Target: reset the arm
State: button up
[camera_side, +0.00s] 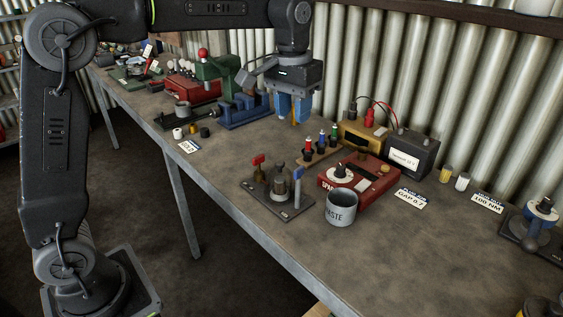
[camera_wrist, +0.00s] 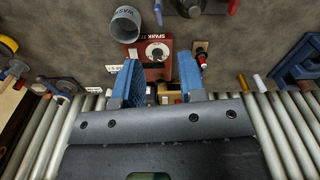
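My gripper (camera_side: 293,110) hangs over the bench, its blue fingers pointing down, behind and above the small plug rack in the side view. In the wrist view my gripper (camera_wrist: 160,80) has its two blue fingers well apart. Nothing is held between them; the red spark tester (camera_wrist: 150,55) shows through the gap. My arm reaches across the top of the side view.
The bench (camera_side: 300,237) carries a WASTE cup (camera_side: 341,209), the red spark tester (camera_side: 378,190), a small stand with red and blue handles (camera_side: 277,195), a battery (camera_side: 411,155) and a blue vise (camera_side: 243,112). A corrugated wall (camera_side: 460,80) stands behind.

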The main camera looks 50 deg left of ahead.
jog(key=s+a+f+t, duration=0.1)
jog(key=s+f+t, duration=0.1)
jog(key=s, duration=0.9)
jog(key=s+a+f+m+t, duration=0.1)
jog(key=s+f+t, duration=0.2)
jog(key=s, duration=0.9)
jog(key=shift+f+m, duration=0.3)
